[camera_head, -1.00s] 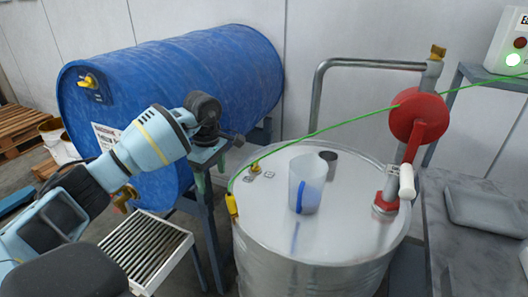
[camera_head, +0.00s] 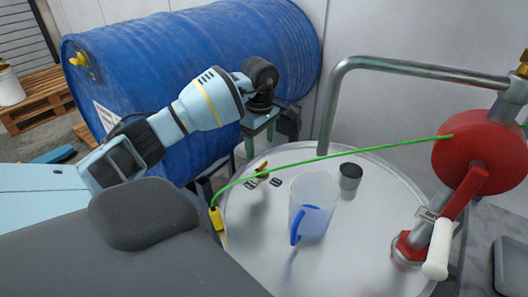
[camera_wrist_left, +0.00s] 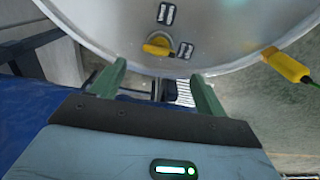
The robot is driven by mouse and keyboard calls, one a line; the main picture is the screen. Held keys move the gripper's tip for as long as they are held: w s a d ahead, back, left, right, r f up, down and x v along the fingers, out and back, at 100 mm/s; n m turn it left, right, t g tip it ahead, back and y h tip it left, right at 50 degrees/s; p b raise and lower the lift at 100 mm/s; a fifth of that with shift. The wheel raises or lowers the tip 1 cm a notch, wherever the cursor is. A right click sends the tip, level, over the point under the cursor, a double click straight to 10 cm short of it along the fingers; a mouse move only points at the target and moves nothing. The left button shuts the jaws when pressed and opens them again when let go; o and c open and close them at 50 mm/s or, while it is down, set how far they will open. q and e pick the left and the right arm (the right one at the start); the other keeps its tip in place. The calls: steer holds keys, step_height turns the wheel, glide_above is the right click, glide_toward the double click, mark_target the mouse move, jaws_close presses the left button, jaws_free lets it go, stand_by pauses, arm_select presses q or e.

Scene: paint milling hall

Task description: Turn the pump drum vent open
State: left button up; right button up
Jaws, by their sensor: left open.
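The pump drum (camera_head: 345,265) is a steel drum with a pale round lid at right in the head view. The vent, a small yellow lever (camera_head: 262,169), stands on the lid near its far left rim, beside two small dark labels. In the left wrist view the vent (camera_wrist_left: 158,46) lies just beyond the fingertips, roughly centred between them and apart from both. My left gripper (camera_head: 260,141) is open and empty, at the lid's far left edge. Its green fingers (camera_wrist_left: 160,82) show spread in the wrist view. My right gripper is not in view.
A clear jug with blue handle (camera_head: 313,205) and a dark cup (camera_head: 350,176) stand on the lid. A green cable runs from a yellow clamp (camera_head: 217,220) across the lid to the red pump (camera_head: 480,150). A blue drum (camera_head: 190,60) lies behind my left arm.

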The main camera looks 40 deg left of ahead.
mark_target(261, 165)
arm_select(q)
step_height(261, 165, down, 8)
steer(key=shift+w+r, duration=0.1)
steer(key=shift+r, duration=0.15)
steer(key=c, duration=1)
